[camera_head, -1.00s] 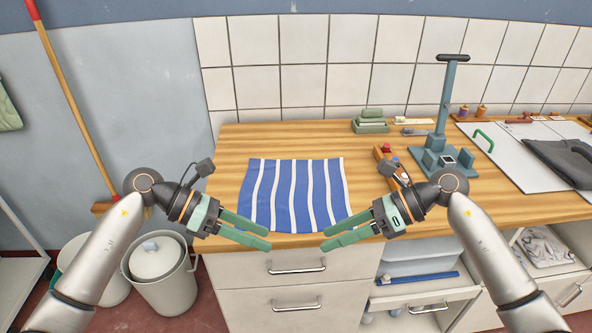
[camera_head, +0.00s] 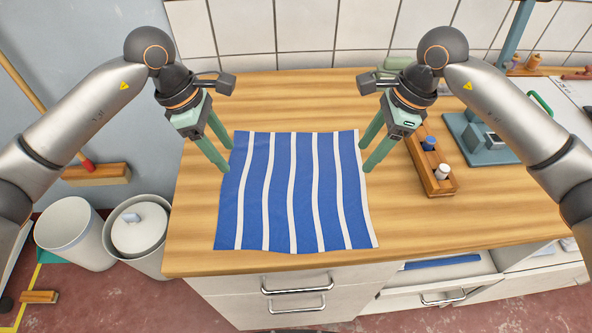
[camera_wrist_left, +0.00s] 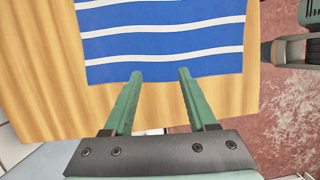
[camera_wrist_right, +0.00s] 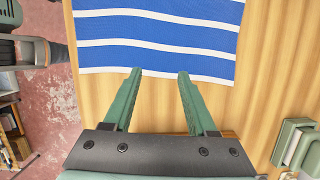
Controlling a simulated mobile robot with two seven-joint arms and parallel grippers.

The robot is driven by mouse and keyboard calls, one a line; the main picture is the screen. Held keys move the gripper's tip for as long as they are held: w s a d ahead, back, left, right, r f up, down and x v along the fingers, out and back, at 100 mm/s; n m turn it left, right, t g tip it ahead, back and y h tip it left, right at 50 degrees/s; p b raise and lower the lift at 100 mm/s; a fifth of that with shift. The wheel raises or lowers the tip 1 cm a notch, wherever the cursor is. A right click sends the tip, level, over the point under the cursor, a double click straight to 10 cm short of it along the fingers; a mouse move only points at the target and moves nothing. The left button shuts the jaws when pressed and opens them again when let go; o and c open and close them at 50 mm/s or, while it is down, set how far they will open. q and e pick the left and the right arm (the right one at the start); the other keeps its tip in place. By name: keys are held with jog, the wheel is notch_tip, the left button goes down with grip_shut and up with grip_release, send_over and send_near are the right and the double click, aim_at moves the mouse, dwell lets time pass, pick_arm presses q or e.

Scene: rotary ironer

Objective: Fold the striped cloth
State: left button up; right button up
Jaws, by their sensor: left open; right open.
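The striped cloth (camera_head: 280,190), blue with white stripes, lies flat and spread out on the wooden worktop. In the left wrist view, the cloth (camera_wrist_left: 165,45) lies just ahead of the left fingertips (camera_wrist_left: 160,75). In the right wrist view, the cloth (camera_wrist_right: 160,32) edge is close ahead of the right fingertips (camera_wrist_right: 160,75). I cannot tell whether the fingers touch the cloth.
A wooden tray (camera_head: 432,165) with small bottles stands right of the cloth. A teal stand (camera_head: 485,140) is beyond it. Green blocks (camera_wrist_right: 295,145) show in the right wrist view. Bins (camera_head: 138,230) stand on the floor left of the worktop. Bare wood (camera_head: 300,95) lies behind the cloth.

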aim_at(236, 181)
pick_arm(q)
notch_tip(236, 181, down, 5)
jog(key=shift+s+f, duration=0.1)
jog(key=shift+f, duration=0.05)
pick_arm(e)
notch_tip(236, 181, down, 5)
jog(key=shift+s+f, duration=0.1)
jog(key=shift+f, duration=0.05)
pick_arm(q)
jog(key=shift+f, duration=0.7)
pick_arm(e)
jog(key=shift+f, duration=0.7)
pick_arm(q)
jog(key=shift+f, duration=0.15)
pick_arm(e)
jog(key=shift+f, duration=0.15)
pick_arm(q)
jog(key=shift+c, duration=0.8)
pick_arm(e)
jog(key=shift+c, duration=0.8)
pick_arm(q)
grip_shut()
pick_arm(e)
grip_shut()
